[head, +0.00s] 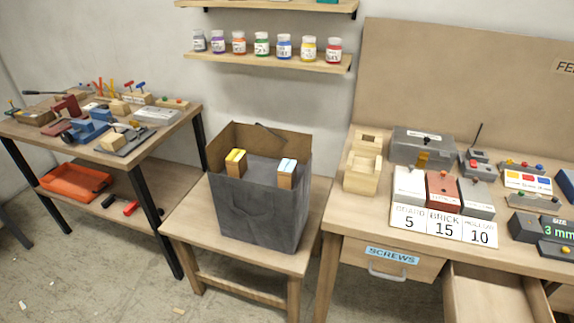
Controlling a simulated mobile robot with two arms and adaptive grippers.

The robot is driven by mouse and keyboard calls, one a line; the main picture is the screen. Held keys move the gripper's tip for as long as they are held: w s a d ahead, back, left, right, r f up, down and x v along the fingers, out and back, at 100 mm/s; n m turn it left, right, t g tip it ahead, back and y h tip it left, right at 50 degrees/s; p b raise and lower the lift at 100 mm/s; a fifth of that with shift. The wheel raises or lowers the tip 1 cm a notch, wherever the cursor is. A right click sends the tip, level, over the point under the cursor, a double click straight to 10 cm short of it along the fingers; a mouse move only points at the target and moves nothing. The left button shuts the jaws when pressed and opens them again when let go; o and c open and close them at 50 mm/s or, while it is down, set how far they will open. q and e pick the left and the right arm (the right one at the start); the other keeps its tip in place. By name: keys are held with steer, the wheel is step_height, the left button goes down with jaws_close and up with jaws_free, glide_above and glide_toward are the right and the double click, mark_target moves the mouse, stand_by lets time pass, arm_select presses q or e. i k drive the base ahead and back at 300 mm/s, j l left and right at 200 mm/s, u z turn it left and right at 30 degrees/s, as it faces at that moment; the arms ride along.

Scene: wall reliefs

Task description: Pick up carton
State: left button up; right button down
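The carton appears to be the open-topped dark grey box (255,210) with a brown inside. It stands upright on a low wooden table (188,222) in the middle of the head view. Two small wooden blocks, one with a yellow top (236,162) and one with a light blue top (287,173), show at its opening. I cannot tell whether they are fixed to the box or separate. The bottom of its inside is hidden. Neither of my grippers is in view.
A workbench (130,152) with tools and blocks stands at left, an orange tray (75,181) on its lower shelf. At right, a desk (345,213) holds several boxes and devices, with an open drawer (490,300) below. A shelf (265,60) of jars hangs behind.

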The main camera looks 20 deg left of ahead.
mark_target(236, 163)
steer(key=i+j+u, duration=0.2)
steer(key=u, duration=0.2)
steer(key=i+j+u, duration=0.45)
steer(key=u, duration=0.3)
steer(key=i, duration=0.1)
